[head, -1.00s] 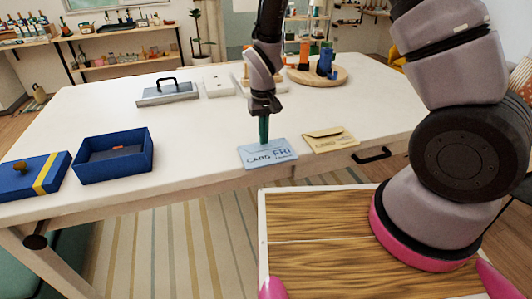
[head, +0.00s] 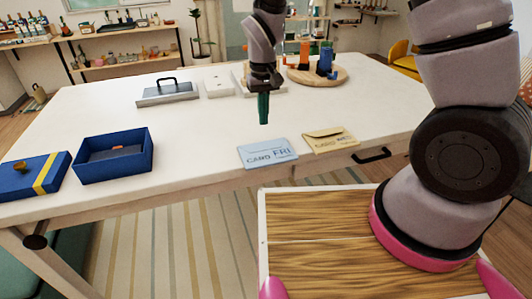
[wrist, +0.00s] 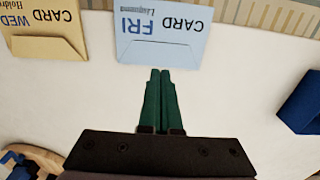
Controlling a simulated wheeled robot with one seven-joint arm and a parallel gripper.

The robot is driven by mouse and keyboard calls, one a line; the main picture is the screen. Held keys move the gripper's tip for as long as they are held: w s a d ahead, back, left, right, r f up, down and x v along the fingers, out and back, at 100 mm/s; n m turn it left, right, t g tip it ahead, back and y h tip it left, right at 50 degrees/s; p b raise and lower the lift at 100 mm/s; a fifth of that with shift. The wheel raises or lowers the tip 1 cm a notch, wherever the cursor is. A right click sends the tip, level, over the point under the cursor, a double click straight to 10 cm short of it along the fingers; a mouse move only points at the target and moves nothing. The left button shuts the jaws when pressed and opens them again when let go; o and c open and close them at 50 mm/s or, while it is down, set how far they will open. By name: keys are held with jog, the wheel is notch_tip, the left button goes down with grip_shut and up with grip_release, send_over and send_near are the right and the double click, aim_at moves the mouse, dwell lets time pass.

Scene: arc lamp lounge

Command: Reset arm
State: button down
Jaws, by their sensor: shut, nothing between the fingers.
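My gripper (head: 263,108) hangs above the white table with its green fingers together and nothing between them. In the wrist view the closed fingers (wrist: 160,100) point toward a light blue card marked "CARD FRI" (wrist: 163,33). The blue card (head: 267,153) lies flat near the table's front edge, apart from the fingertips. A yellow envelope-like card (head: 329,140) lies to its right; in the wrist view this card (wrist: 45,28) reads "CARD WED".
An open blue box (head: 113,157) and its blue lid with a yellow stripe (head: 35,177) sit at the left. A grey handled lid (head: 167,93), a white plate (head: 217,82) and a round wooden board (head: 317,74) stand further back. The table's middle is clear.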

dwell(0.3)
jog(key=d+r+m+t+y, duration=0.1)
jog(key=d+r+m, duration=0.1)
jog(key=d+r, duration=0.5)
jog(key=d+r+m+t+y, duration=0.1)
jog(key=d+r, duration=0.3)
jog(key=r, duration=0.7)
jog(key=s+d+r+m+t, duration=0.4)
jog(key=s+d+r+t, duration=0.1)
jog(key=s+d+r, duration=0.6)
jog(key=shift+d+v, duration=0.2)
jog(key=shift+v, duration=1)
